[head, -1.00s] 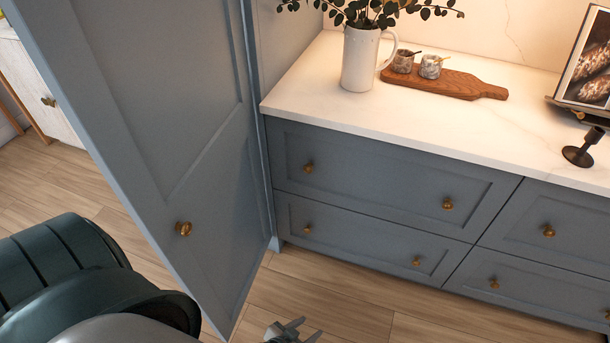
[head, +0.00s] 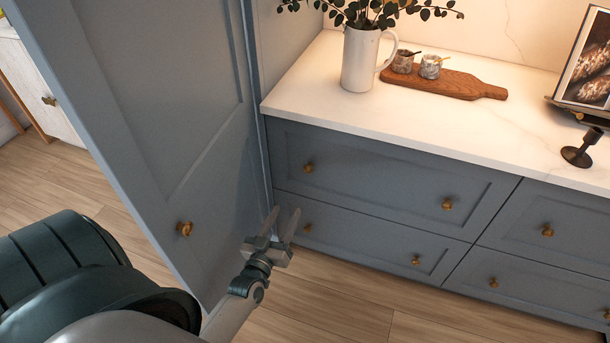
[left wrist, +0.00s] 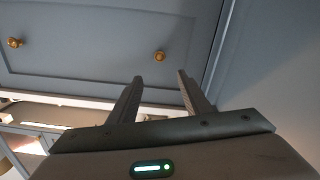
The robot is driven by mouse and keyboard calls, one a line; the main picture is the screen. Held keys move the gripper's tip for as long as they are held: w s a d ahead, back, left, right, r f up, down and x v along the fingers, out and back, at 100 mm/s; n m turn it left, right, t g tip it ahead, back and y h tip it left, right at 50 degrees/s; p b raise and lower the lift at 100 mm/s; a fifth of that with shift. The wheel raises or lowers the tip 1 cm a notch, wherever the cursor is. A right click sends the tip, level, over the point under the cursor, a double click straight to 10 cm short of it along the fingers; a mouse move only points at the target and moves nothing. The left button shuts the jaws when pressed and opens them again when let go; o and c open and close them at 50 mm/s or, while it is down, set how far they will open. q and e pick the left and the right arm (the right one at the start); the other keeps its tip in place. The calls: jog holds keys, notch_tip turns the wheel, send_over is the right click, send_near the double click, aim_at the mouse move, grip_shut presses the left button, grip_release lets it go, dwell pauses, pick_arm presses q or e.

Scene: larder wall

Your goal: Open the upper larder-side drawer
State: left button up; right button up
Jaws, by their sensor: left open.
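The upper larder-side drawer (head: 378,183) is a shut blue-grey front under the white counter, beside the tall larder. Its left brass knob (head: 308,168) and right brass knob (head: 447,204) are both clear. In the left wrist view, which looks turned over, the drawer front (left wrist: 90,58) shows with a knob (left wrist: 159,56) beyond the fingertips. My left gripper (head: 284,212) is open and empty, pointing up, below and left of the left knob and apart from it. It also shows in the left wrist view (left wrist: 160,75). My right gripper is out of view.
A tall blue-grey larder door (head: 150,130) stands close on the left of my left gripper. The lower drawer (head: 370,245) is shut below. The counter (head: 330,110) holds a white jug (head: 359,62), a wooden board (head: 450,83) and a dark candle holder (head: 578,155). The floor in front is clear.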

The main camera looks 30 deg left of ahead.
aim_at(307, 171)
pick_arm(q)
jog(key=p+x, duration=0.1)
jog(key=x, duration=1.5)
jog(key=shift+w, duration=0.7)
jog(key=shift+a, duration=0.1)
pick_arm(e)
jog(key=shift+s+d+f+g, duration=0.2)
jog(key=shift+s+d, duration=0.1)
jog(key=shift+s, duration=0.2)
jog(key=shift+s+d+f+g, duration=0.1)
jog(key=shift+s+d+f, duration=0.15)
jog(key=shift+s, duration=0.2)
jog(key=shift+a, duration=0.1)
pick_arm(q)
grip_shut()
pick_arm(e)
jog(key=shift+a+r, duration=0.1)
